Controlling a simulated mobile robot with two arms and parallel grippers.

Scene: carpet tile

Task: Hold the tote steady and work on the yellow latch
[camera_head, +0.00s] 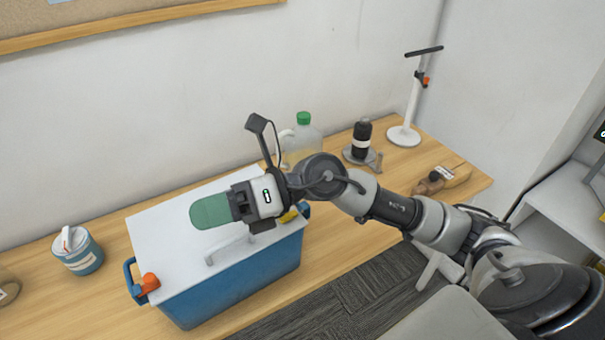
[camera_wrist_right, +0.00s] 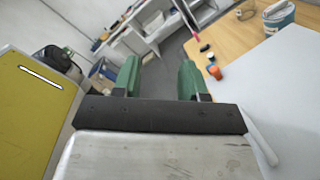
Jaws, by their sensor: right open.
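The blue tote (camera_head: 235,290) with a white lid (camera_head: 160,230) stands on the wooden table. Its yellow latch (camera_head: 289,216) shows only in part at the right end, beside and behind my right gripper. An orange latch (camera_head: 150,283) is at its left end; an orange piece also shows in the right wrist view (camera_wrist_right: 214,72). My right gripper (camera_head: 210,211) has green fingers and hangs over the lid, pointing left, away from the yellow latch. In the right wrist view its fingers (camera_wrist_right: 159,80) are apart with nothing between them. My left gripper is out of view.
A white-and-blue tub (camera_head: 78,252) stands left of the tote. Behind my right arm are a jug with a green cap (camera_head: 303,140), a black bottle (camera_head: 362,138), a white stand (camera_head: 404,135) and a brown item (camera_head: 440,178). The table's front edge drops to grey carpet (camera_head: 365,290).

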